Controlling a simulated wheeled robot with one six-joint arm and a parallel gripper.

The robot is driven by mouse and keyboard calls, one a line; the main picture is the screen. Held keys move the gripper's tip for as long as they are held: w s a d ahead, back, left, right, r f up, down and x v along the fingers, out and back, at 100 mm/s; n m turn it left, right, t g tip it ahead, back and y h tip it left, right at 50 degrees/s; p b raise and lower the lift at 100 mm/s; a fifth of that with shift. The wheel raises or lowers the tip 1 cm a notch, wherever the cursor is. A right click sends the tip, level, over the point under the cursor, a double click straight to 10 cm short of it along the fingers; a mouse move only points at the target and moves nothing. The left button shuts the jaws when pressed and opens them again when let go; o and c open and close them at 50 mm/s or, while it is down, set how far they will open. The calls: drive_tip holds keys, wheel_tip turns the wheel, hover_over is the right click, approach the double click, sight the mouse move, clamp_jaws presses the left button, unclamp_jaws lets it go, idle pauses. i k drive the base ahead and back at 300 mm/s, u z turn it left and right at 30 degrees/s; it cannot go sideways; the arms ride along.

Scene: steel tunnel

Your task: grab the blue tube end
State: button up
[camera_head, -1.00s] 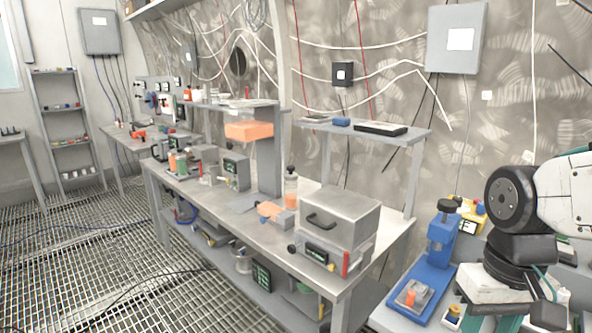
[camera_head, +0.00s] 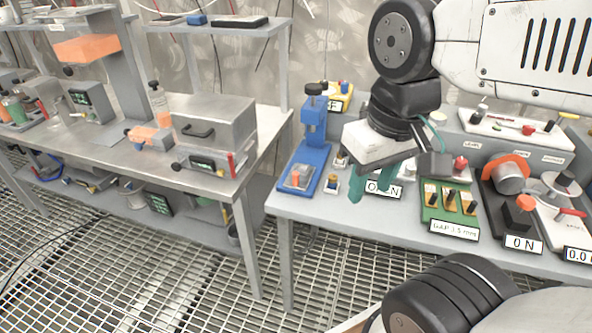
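My gripper (camera_head: 383,178) points down over the right-hand bench (camera_head: 345,212). Its two teal fingertips stand apart with nothing seen between them, so it looks open. No blue tube end can be made out clearly. A thin blue curved tube or cable (camera_head: 46,163) shows on the lower shelf of the left bench, far from my gripper; its ends are too small to tell. A blue press-like stand (camera_head: 314,140) is on the right bench, left of my gripper.
The right bench also holds a green board with yellow switches (camera_head: 450,203), an orange-clamped device (camera_head: 508,176) and a white panel (camera_head: 515,130). The left bench (camera_head: 140,172) carries a metal box (camera_head: 214,124) and a bottle (camera_head: 160,103). The grating floor in front is clear.

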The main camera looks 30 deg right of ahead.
sight(332, 179)
drive_tip(key=z, duration=0.55)
drive_tip(key=k, duration=1.3)
drive_tip(key=z, duration=0.45)
drive_tip(key=i, duration=1)
drive_tip(key=z, duration=0.3)
